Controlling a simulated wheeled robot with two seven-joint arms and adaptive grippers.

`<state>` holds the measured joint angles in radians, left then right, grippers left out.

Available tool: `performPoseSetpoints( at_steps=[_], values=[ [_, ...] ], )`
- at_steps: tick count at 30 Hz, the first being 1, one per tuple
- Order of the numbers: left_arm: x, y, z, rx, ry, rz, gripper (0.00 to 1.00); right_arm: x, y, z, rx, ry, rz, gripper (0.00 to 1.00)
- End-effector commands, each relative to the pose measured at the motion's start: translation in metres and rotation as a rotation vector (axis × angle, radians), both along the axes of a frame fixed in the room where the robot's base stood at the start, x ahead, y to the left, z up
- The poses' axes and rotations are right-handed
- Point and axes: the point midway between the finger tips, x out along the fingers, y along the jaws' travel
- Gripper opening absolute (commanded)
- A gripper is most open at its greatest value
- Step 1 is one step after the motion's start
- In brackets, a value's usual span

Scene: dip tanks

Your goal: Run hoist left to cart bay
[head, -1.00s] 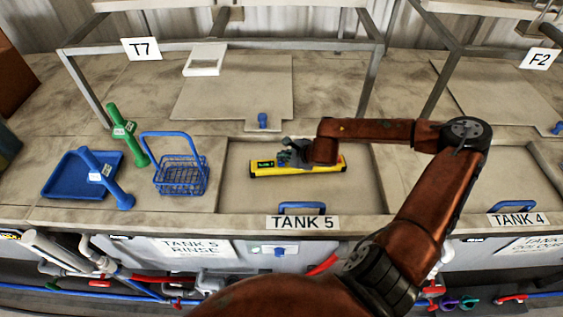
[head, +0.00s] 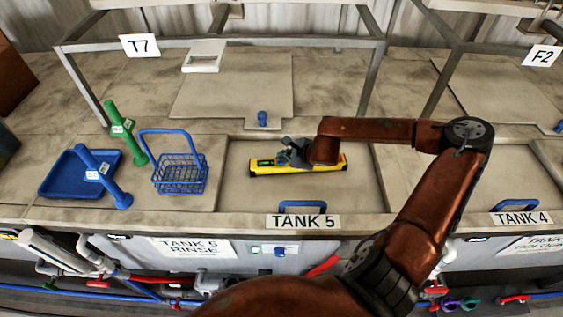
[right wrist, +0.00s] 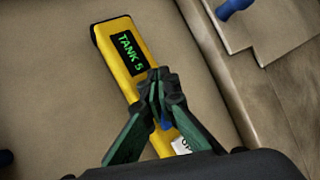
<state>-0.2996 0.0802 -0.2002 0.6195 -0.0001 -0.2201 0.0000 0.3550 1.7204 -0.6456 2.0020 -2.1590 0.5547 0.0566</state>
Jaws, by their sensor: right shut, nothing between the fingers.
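A yellow hoist pendant (head: 330,166) lies on the Tank 5 lid. Its display reads "TANK 5" in green in the right wrist view (right wrist: 129,52). My right gripper (head: 289,155) is over the middle of the pendant. In the right wrist view its fingertips (right wrist: 157,84) are closed together, with nothing between them, just below the display. I cannot tell whether they touch the pendant. A bit of blue and part of a white label (right wrist: 181,146) show beneath the fingers. The other buttons are hidden. My left gripper is not in view.
A blue wire basket (head: 180,176), a blue tray (head: 58,178) with a blue handled tool (head: 112,187), and a green tool (head: 126,135) stand left of the Tank 5 lid (head: 350,200). Frame posts rise behind. The Tank 4 lid (head: 480,175) is clear.

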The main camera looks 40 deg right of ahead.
Motion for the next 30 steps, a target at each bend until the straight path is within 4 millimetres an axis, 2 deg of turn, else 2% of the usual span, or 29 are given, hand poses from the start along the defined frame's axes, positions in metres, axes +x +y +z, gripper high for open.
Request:
performPoseSetpoints(
  at_steps=[30],
  values=[
    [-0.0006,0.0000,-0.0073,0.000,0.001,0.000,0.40,0.0000,0.0000,-0.0047,0.000,0.000,0.000,0.00]
  ],
)
